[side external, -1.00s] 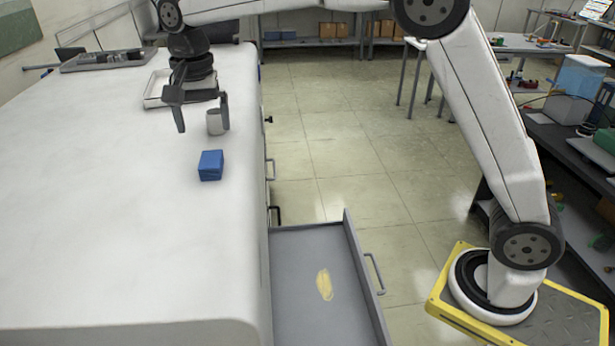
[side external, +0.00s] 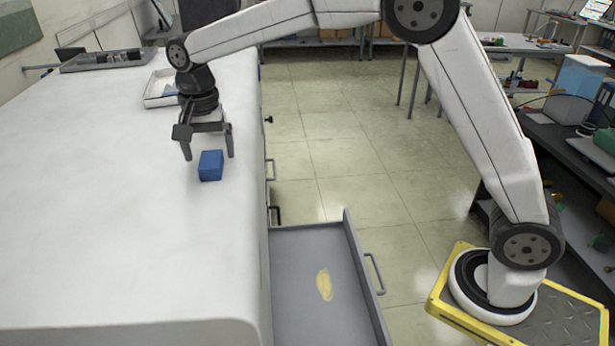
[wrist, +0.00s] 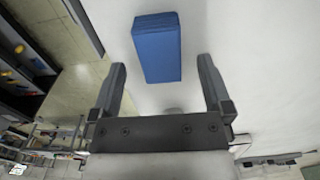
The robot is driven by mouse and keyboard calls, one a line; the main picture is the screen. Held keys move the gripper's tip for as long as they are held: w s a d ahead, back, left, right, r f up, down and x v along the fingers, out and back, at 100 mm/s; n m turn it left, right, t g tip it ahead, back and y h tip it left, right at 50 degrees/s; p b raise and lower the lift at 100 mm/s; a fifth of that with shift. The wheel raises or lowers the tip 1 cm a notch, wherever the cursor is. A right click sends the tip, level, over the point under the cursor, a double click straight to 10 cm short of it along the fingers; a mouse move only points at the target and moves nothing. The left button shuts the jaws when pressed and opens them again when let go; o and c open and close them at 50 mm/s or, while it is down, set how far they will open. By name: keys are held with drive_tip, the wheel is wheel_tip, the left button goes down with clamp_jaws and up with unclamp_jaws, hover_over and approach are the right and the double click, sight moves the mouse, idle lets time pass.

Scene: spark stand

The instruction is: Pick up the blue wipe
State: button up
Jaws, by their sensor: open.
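The blue wipe (side external: 211,165) is a small blue folded block lying on the white worktop, near its right edge. It shows in the wrist view (wrist: 157,47) at the top, ahead of the fingers and roughly centred between them. My gripper (side external: 208,156) is open and empty, pointing down just behind the wipe in the side view. Its fingers straddle the wipe's width but do not visibly touch it. My gripper also shows in the wrist view (wrist: 162,75), with its two fingers well apart.
An open grey drawer (side external: 290,275) with a yellowish item (side external: 324,284) inside juts out below the worktop. A white tray (side external: 158,88) and a dark grey tray (side external: 110,60) stand at the back of the worktop (side external: 90,200). The worktop's front and left are clear.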

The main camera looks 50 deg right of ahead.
drive_tip(key=shift+f, duration=1)
clamp_jaws()
drive_tip(key=shift+r, duration=0.2)
drive_tip(key=shift+r, duration=0.55)
drive_tip(key=s+d+r, duration=0.2)
drive_tip(key=s+r, duration=0.9)
drive_tip(key=s, duration=0.2)
drive_tip(key=shift+s+d+r, duration=0.25)
drive_tip(key=shift+s+d, duration=0.1)
drive_tip(key=shift+s, duration=0.05)
